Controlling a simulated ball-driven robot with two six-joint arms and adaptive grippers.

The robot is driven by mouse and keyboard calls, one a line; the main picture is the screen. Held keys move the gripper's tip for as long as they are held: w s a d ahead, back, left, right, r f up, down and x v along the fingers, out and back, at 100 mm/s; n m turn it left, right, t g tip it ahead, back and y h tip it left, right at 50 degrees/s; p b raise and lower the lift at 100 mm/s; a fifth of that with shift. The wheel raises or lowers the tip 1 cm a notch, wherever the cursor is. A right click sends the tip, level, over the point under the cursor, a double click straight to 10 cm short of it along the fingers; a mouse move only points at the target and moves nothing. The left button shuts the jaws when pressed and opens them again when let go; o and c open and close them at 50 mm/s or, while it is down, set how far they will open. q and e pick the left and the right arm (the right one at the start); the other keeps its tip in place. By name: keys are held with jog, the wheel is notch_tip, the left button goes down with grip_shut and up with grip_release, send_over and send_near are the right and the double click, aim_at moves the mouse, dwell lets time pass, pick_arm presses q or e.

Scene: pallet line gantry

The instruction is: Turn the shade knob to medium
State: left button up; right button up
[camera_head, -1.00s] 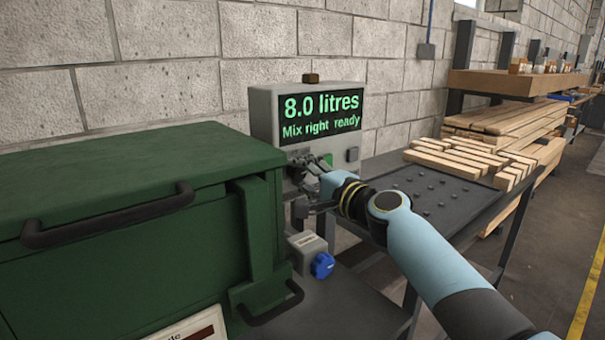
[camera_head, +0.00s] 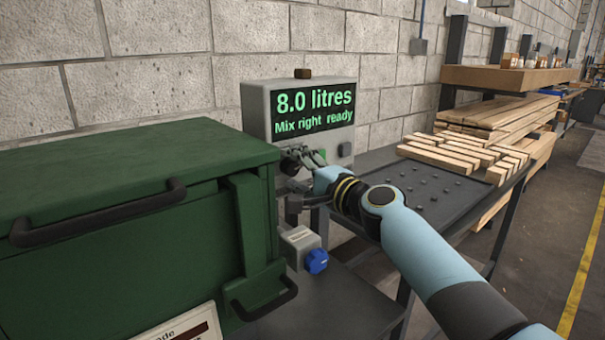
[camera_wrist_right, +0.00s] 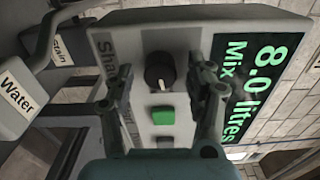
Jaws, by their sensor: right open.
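The shade knob is a round black knob (camera_wrist_right: 160,71) with a light pointer mark, on the grey control box (camera_head: 259,110). Beside it in the right wrist view is a label beginning "Sh", partly hidden by a finger. My right gripper (camera_wrist_right: 166,82) is open, with one finger on each side of the knob in that view. I cannot tell whether the fingers touch it. The green screen (camera_head: 313,109) reads "8.0 litres" and "Mix right ready". My left gripper is out of view.
A green button (camera_wrist_right: 162,115) sits near the knob. A blue knob (camera_head: 316,261) on a small box and a green lidded chest (camera_head: 130,170) stand close on the left. Timber (camera_head: 465,150) lies at right.

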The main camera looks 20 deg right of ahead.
jog(key=v, duration=1.2)
jog(key=shift+f, duration=0.15)
jog(key=s+d+f+n+g+h+b, duration=0.1)
jog(key=s+f+g, duration=0.35)
jog(key=f, duration=0.95)
jog(key=s+d+f+n+g+h+b, duration=0.1)
jog(key=s+d+f+h, duration=0.1)
jog(key=s+f, duration=0.85)
jog(key=s+d+f+n+g+h+b, duration=0.1)
jog(key=s+f+g+b, duration=0.2)
jog(key=f, duration=1.4)
jog(key=s+d+f+n+g+h, duration=0.1)
jog(key=s+f+n, duration=0.3)
jog(key=s, duration=0.7)
jog(key=s+d+f+n+g+h, duration=0.1)
jog(key=s+f+n+g, duration=0.2)
jog(key=s+f, duration=0.4)
jog(key=s+d+f+n+g+h, duration=0.1)
jog(key=s+f+n+g, duration=0.2)
jog(key=s, duration=1.3)
notch_tip(320, 180, down, 4)
jog(key=shift+d+r+n+g, duration=0.15)
jog(key=shift+d+n+g, duration=0.2)
jog(key=shift+n, duration=0.45)
